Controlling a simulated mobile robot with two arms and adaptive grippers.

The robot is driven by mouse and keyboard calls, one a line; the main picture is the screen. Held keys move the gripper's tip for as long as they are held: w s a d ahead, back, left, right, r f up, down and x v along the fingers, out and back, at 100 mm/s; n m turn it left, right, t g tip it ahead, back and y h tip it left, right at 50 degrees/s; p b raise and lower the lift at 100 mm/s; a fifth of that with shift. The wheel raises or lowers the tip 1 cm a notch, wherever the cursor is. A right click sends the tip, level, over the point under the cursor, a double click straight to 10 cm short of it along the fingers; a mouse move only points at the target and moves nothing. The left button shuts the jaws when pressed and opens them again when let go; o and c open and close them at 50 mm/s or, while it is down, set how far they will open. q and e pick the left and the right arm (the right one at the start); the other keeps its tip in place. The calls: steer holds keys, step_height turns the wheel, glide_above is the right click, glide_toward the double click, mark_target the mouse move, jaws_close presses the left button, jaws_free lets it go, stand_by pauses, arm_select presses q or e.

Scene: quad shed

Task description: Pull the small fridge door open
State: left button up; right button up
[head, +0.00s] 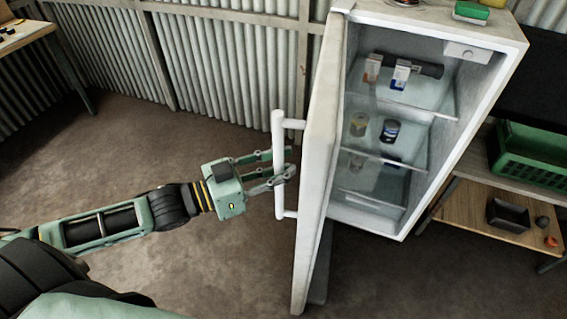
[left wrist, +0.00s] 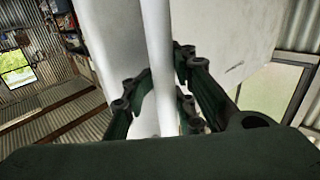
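The small fridge (head: 487,25) is white and stands at the right in the head view. Its door (head: 322,150) is swung wide open toward the left, and the shelves inside are exposed. The door carries a white vertical bar handle (head: 279,130) on its outer face. My left gripper (head: 290,163) reaches the handle from the left, with its fingers closed around the bar. In the left wrist view the handle (left wrist: 159,50) runs between the green fingers (left wrist: 162,75), which press in from both sides. My right gripper is not in view.
Several cans and boxes stand on the fridge shelves. A low wooden bench (head: 480,210) with a green crate (head: 530,155) is at the right. Another table (head: 25,35) stands at the far left. The brown floor left of the door is clear.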

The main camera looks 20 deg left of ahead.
arm_select(q)
steer(key=o, duration=0.3)
steer(key=shift+s+r, duration=0.1)
steer(key=shift+s, duration=0.15)
steer(key=shift+o, duration=0.2)
steer(key=shift+w, duration=0.1)
steer(key=shift+w, duration=0.1)
steer(key=shift+a, duration=0.1)
steer(key=v, duration=1.2)
